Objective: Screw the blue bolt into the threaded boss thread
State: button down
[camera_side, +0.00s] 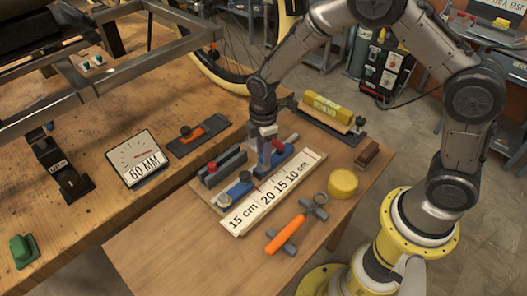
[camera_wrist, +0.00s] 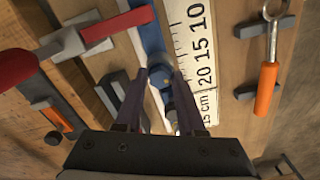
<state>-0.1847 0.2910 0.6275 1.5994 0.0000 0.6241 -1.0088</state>
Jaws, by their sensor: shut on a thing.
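My gripper (camera_side: 267,152) points down over the blue fixture beside the white ruler on the wooden table. In the wrist view my gripper (camera_wrist: 161,78) has its two purple fingers closed around a round blue piece (camera_wrist: 160,75), which looks like the head of the blue bolt. Its shank is hidden, and I cannot tell whether it is clear of the fixture. A small blue piece (camera_side: 50,127) also shows on top of a dark upright stand (camera_side: 55,158) at the left. I cannot make out the threaded boss for certain.
The ruler (camera_side: 243,217) lies along the fixture. A gauge marked 60 MM (camera_side: 140,160) stands left. The grey metal frame (camera_side: 140,62) spans the upper left.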

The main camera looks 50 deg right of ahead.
jog(key=shift+m, duration=0.8)
jog(key=c, duration=0.7)
grip_release()
jog(key=shift+n, duration=0.9)
jog(key=shift+n, duration=0.8)
